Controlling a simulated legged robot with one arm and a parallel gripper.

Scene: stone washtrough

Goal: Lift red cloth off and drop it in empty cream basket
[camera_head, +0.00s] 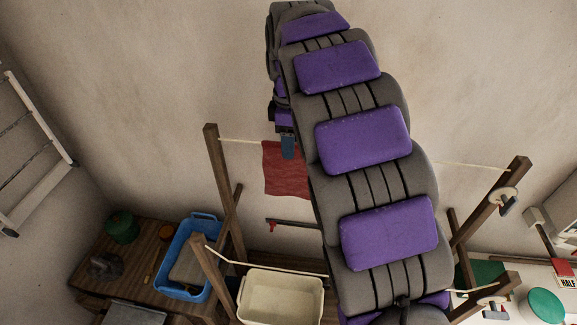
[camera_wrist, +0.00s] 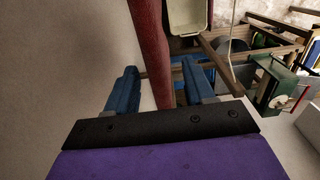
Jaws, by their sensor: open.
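The red cloth (camera_head: 286,172) hangs from a pale line strung between wooden posts, partly hidden behind my arm. In the wrist view the red cloth (camera_wrist: 152,50) runs as a narrow band down between the two blue fingers. My gripper (camera_head: 287,146) is at the cloth's upper part in the head view. In the wrist view my gripper (camera_wrist: 160,88) is open, with a finger on either side of the cloth. The cream basket (camera_head: 280,297) stands below, in front of the cloth, and its visible inside looks empty. The cream basket (camera_wrist: 187,15) also shows at the top of the wrist view.
A blue crate (camera_head: 190,258) and a dark green pot (camera_head: 122,227) stand on a wooden table at left. Wooden posts (camera_head: 222,185) and a second, lower line flank the basket. A white ladder-like frame (camera_head: 40,150) leans at far left.

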